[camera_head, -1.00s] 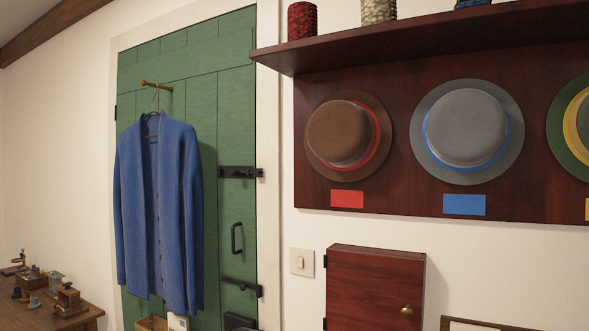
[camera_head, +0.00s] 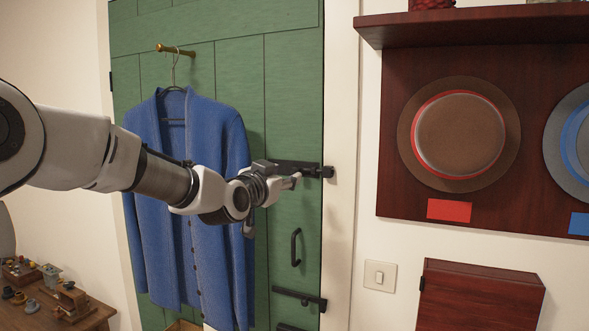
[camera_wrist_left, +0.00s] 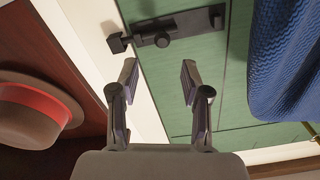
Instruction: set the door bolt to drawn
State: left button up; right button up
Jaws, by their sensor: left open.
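The black door bolt (camera_head: 310,170) is on the right edge of the green door (camera_head: 290,100), and part of it is behind my left gripper. In the left wrist view the bolt (camera_wrist_left: 180,26) shows with its small knob, and its bar reaches a black block (camera_wrist_left: 118,43) at the white door frame. My left gripper (camera_head: 293,181) is in front of the door by the bolt. In the left wrist view its two fingers (camera_wrist_left: 158,82) are apart with nothing between them, and the bolt lies beyond the fingertips. My right gripper is out of view.
A blue cardigan (camera_head: 175,240) hangs from a brass hook left of the bolt, behind my left arm. A door handle (camera_head: 296,247) and a lower black fitting (camera_head: 300,298) are below. A light switch (camera_head: 380,276) and hat board (camera_head: 395,205) are to the right.

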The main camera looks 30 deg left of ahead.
aim_at(294, 172)
pick_arm(q)
jog(key=w+p, duration=0.1)
jog(key=w, duration=0.1)
jog(key=w+a, duration=0.1)
jog(key=w, duration=0.1)
jog(key=w+p, duration=0.1)
jog(key=w, duration=0.1)
jog(key=shift+w+a+f+p, duration=0.15)
jog(key=shift+w+f+p, duration=0.1)
jog(key=shift+w+p, duration=0.1)
jog(key=shift+s+d, duration=0.1)
jog(key=shift+d, duration=0.2)
grip_shut()
jog(key=shift+a, duration=2.5)
jog(key=shift+d, duration=0.15)
grip_release()
jog(key=shift+a+f, duration=0.1)
jog(key=shift+a, duration=0.25)
jog(key=s, duration=0.7)
jog(key=shift+s+d, duration=0.2)
jog(key=shift+d, duration=0.05)
